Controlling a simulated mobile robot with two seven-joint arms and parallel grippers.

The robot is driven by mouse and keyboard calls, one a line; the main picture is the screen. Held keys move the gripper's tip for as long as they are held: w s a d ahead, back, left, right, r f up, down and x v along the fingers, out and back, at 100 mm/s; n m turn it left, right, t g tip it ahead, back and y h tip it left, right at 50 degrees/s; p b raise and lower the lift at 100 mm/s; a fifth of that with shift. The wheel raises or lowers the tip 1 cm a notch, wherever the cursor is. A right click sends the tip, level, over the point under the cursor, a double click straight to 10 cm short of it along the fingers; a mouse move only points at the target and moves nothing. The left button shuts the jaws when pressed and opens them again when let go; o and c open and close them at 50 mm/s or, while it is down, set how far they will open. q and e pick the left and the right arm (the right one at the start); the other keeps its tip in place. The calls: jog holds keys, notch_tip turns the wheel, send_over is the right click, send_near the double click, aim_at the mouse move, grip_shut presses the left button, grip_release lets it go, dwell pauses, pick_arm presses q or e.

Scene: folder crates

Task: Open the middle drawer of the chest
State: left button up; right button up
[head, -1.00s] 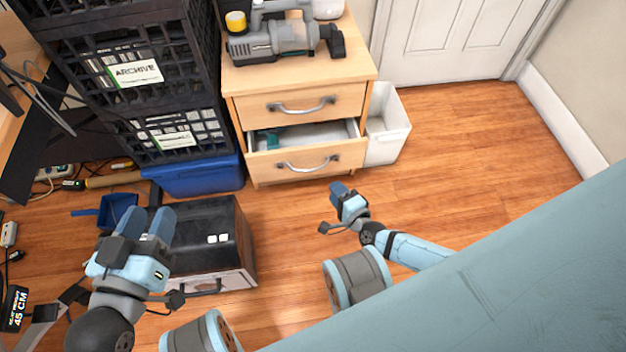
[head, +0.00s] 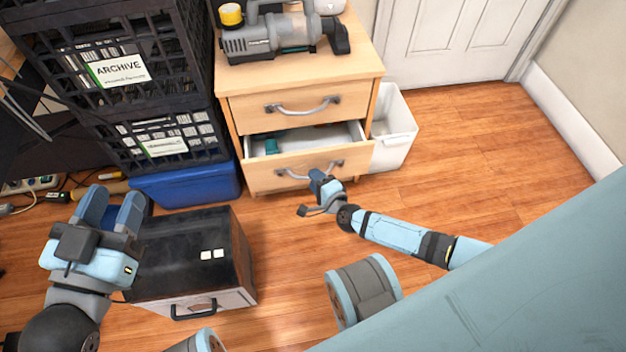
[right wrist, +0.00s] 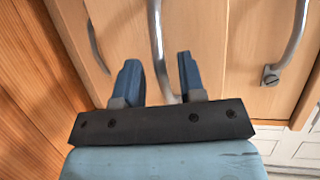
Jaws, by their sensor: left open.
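The wooden chest (head: 300,78) stands at the back centre in the head view. Its middle drawer (head: 268,174) is partly pulled out, with a grey bar handle (head: 292,175) on its front; the top drawer (head: 345,108) is closed. My right gripper (head: 319,178) is at the right part of the middle handle. In the right wrist view my right gripper (right wrist: 158,78) is open, its blue fingers on either side of the middle handle (right wrist: 157,35); contact cannot be told. My left gripper (head: 110,208) is open and empty, above the floor at left, away from the chest.
A black box (head: 175,250) with a handle sits on the floor in front. Black crates (head: 150,95) stand on a blue bin (head: 188,187) left of the chest. A white bin (head: 396,140) stands right of it. A power tool (head: 275,38) lies on top. Floor at right is clear.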

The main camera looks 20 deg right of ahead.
jog(key=shift+w+a+f, duration=0.1)
jog(key=shift+w+f, duration=0.1)
jog(key=shift+w, duration=0.5)
pick_arm(q)
jog(key=shift+w+a+r+m+h, duration=0.1)
jog(key=shift+w+r+m+h, duration=0.05)
jog(key=shift+r+m+h, duration=0.15)
pick_arm(e)
jog(key=shift+w, duration=0.15)
jog(key=shift+c, duration=0.5)
grip_shut()
pick_arm(q)
jog(key=shift+s+d+f+n+y+p, duration=0.3)
jog(key=shift+s+f+n+y+p, duration=0.15)
jog(key=shift+n+p, duration=0.35)
pick_arm(e)
jog(key=s, duration=0.2)
jog(key=s+a, duration=0.1)
jog(key=s, duration=0.2)
jog(key=shift+s+a, duration=0.25)
jog(key=shift+s, duration=0.15)
